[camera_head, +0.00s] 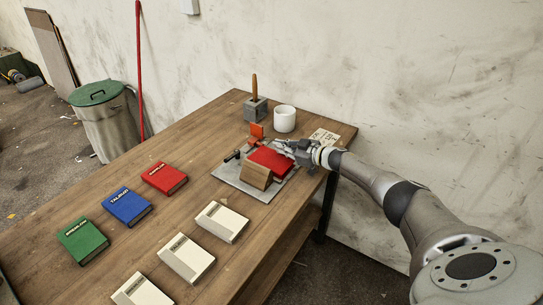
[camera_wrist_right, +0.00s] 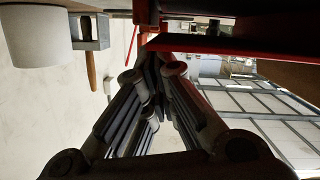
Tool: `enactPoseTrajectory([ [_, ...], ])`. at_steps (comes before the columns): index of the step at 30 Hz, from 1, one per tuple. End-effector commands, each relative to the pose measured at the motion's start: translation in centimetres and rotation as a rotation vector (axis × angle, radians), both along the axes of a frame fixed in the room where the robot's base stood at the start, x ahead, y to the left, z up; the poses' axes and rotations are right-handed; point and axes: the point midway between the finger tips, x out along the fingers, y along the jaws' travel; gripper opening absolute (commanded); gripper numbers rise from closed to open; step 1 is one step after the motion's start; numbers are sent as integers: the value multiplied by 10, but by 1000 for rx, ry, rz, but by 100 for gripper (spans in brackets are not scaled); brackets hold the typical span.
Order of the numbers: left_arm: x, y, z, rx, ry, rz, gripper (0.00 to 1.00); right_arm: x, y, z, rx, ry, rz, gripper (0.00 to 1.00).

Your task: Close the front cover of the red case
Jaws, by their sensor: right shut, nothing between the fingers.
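The red case (camera_head: 270,159) lies on a grey board (camera_head: 232,178) near the right end of the table. A red panel of it faces up, beside a brown block (camera_head: 256,176) at its near side. I cannot tell how far its front cover stands open. My right gripper (camera_head: 284,147) is at the case's far right edge, shut and empty. In the right wrist view its fingers (camera_wrist_right: 152,65) meet close to a red edge (camera_wrist_right: 200,46); whether they touch it is unclear. My left gripper is not in view.
A white cup (camera_head: 284,119) and a grey holder with a wooden handle (camera_head: 255,108) stand behind the board. A small orange-red piece (camera_head: 256,131) stands on the board's far side. Red, blue, green and several white books lie to the left and front. A wall is behind.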

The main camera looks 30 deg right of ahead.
Motion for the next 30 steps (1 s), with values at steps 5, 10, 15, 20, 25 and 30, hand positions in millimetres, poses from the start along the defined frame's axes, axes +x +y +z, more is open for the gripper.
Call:
enactPoseTrajectory([
  [5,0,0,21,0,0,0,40,-1,0,20,0,-1,-2,0],
  [10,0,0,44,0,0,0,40,-3,2,42,0,0,-1,0],
  [15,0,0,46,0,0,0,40,-22,-7,42,-3,3,-2,0],
  [20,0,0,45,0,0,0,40,-45,-16,48,-3,2,-1,0],
  [25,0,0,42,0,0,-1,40,-69,-25,54,-2,2,-1,0],
  [30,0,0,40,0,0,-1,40,-85,-32,58,-1,1,-1,0],
])
